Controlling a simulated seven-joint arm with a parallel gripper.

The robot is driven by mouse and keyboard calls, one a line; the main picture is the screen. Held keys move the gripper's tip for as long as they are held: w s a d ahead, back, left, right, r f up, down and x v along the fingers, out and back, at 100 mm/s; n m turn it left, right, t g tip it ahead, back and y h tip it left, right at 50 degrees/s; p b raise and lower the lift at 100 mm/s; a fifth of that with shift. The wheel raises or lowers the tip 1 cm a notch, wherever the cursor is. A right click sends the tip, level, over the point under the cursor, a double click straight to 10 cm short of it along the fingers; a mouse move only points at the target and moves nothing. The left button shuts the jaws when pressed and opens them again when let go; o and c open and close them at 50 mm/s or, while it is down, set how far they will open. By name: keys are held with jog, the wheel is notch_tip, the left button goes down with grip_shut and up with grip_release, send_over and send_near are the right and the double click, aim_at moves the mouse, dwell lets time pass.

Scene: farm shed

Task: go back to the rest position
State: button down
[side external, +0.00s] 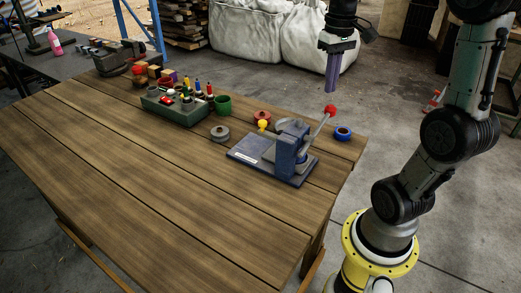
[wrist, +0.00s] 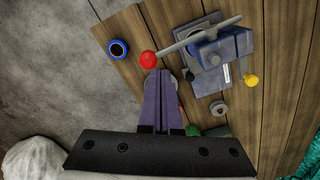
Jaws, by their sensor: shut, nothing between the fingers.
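My gripper (side external: 332,74) hangs in the air in the side external view, pointing down, above and behind the right end of the table. Its purple fingers are together with nothing between them. In the wrist view my gripper (wrist: 158,74) shows the same two fingers side by side, reaching up over the table's edge. The wooden table (side external: 130,160) is below and to the left of it in the side external view. A blue press (side external: 290,150) with a red-knobbed lever stands on the table's right end, apart from the gripper.
A blue ring (side external: 343,133) lies near the table's right edge. A green tray (side external: 180,112) with several small items, a green cup (side external: 223,105), a grey ring (side external: 220,133) and a red ring (side external: 262,118) are farther left. White sacks (side external: 300,40) stand behind. The front of the table is clear.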

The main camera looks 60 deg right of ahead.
jog(key=s+a+r+n+t, duration=0.1)
jog(key=a+n, duration=0.1)
jog(key=a, duration=0.4)
jog(key=s+a+r+n+t, duration=0.1)
jog(key=s+a+n+t, duration=0.1)
jog(key=a, duration=0.5)
jog(key=s+a+f+n+t, duration=0.1)
jog(key=s+a+f+t, duration=0.1)
jog(key=s+a+f, duration=0.2)
jog(key=shift+a+f+n+t, duration=0.3)
jog(key=shift+f+n, duration=0.1)
jog(key=shift+f, duration=0.3)
